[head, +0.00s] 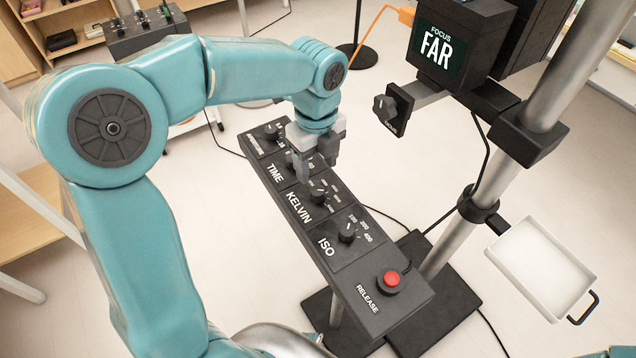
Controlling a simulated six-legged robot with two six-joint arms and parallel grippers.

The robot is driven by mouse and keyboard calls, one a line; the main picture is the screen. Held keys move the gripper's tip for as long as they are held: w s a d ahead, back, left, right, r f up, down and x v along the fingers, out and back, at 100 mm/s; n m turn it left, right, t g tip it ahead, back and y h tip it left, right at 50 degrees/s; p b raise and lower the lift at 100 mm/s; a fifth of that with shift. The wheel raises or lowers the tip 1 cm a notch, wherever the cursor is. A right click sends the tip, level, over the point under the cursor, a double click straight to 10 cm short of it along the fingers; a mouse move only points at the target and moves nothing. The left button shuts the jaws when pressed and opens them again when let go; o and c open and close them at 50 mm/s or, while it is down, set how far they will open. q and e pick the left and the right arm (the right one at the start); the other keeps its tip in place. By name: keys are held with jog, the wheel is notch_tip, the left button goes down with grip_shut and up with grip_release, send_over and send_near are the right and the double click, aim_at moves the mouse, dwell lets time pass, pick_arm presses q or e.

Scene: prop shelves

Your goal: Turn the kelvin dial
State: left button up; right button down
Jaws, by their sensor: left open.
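The kelvin dial (318,197) is a small black knob on the long dark control panel (389,318), beside the white word KELVIN. It sits between the TIME and ISO sections. My left gripper (317,170) is open and points down over the panel, just behind the kelvin dial, near the TIME section. Its grey fingers partly hide the TIME dial and its numbers. I cannot tell whether a fingertip touches the panel. The kelvin dial's numbers are too small to read. My right gripper is not in view.
The ISO dial (347,233) and the red release button (391,279) lie nearer on the panel. Another dial (270,132) is at its far end. A metal pole (470,215) carries a FOCUS FAR box (462,40), a black knob (385,108) and a white tray (541,262) on the right.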

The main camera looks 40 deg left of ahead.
aim_at(316, 189)
pick_arm(q)
notch_tip(316, 189, down, 6)
jog(key=shift+f, duration=0.2)
jog(key=shift+w+a+f, duration=0.1)
jog(key=shift+f, duration=0.45)
jog(key=shift+r, duration=0.1)
jog(key=shift+c, duration=0.2)
jog(key=c, duration=1)
